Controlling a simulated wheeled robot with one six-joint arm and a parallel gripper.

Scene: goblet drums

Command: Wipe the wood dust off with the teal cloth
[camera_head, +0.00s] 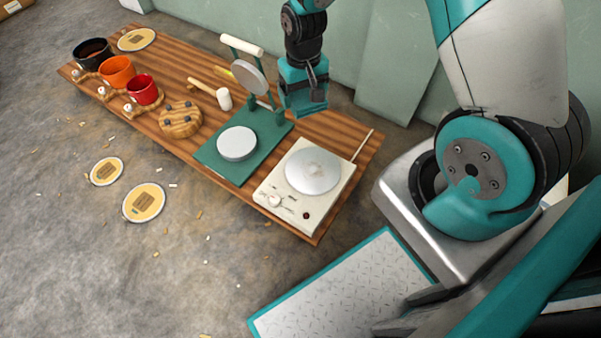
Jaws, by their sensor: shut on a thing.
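My gripper (307,97) hangs over the back edge of the plank bench (335,183), behind the green press and the hot plate. It is shut on a teal piece that I take as the teal cloth (296,106). Its outline is hard to separate from the teal parts of my gripper. The cloth appears above the bench; whether it touches anything cannot be told. Small pale wood bits (173,185) lie scattered on the floor in front of the bench. No clear patch of dust can be made out on the bench top.
A green press (207,154) with a grey disc and a cream hot plate (262,190) stand on the bench. Black (92,53), orange (117,71) and red (143,89) pots, a mallet (224,98) and a round wooden block (181,121) stand farther left. The wall is close behind.

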